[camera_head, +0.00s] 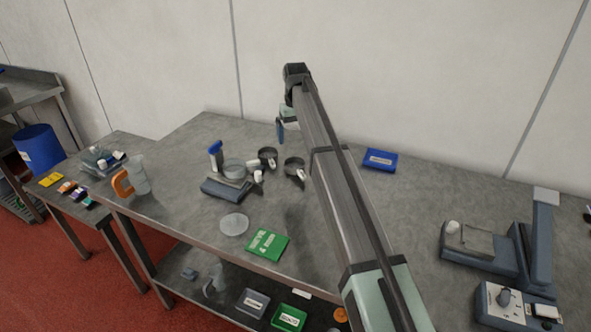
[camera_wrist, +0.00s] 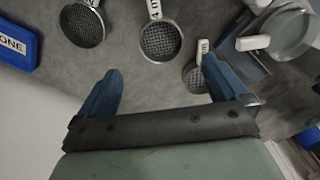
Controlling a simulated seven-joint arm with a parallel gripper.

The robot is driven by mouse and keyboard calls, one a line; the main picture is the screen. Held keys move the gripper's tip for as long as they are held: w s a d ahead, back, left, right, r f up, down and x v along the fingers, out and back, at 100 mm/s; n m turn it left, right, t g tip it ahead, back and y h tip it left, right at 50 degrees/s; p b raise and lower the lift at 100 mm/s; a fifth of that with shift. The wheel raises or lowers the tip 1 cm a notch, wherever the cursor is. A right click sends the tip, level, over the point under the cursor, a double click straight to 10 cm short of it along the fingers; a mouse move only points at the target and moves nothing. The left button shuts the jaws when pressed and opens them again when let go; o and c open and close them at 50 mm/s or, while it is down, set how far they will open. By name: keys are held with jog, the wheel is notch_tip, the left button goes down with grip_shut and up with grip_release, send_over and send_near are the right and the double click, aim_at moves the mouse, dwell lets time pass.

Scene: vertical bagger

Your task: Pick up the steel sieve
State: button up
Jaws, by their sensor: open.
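Several dark round mesh pieces with white, lettered handles lie on the grey bench. In the wrist view, one sieve (camera_wrist: 160,40) lies beyond the gap between my fingers, another (camera_wrist: 82,25) is to its left, and a third (camera_wrist: 195,77) is partly covered by my right finger. I cannot tell which is the steel one. Two of them show in the head view, a left one (camera_head: 267,157) and a right one (camera_head: 294,168). My gripper (camera_wrist: 162,72) is open and empty, above the bench near the wall; its blue finger shows in the head view (camera_head: 281,131).
A scale (camera_head: 226,188) with a round pan (camera_head: 234,168) stands left of the sieves. A blue box (camera_head: 380,160) lies to the right. A green packet (camera_head: 267,243) and a flat grey disc (camera_head: 234,224) lie near the front edge. The wall is close behind.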

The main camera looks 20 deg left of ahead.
aim_at(295, 161)
notch_tip(295, 161, down, 11)
jog(key=shift+f, duration=0.2)
dwell(0.5)
jog(key=shift+c, duration=0.5)
jog(key=c, duration=1)
jog(key=shift+o, duration=0.2)
jog(key=shift+r, duration=0.1)
notch_tip(295, 161, up, 9)
jog(key=s+a+r, duration=0.3)
jog(key=s+a, duration=0.4)
jog(key=a, duration=0.1)
jog(key=s+a+r, duration=0.3)
jog(key=s+a, duration=0.4)
jog(key=a, duration=0.1)
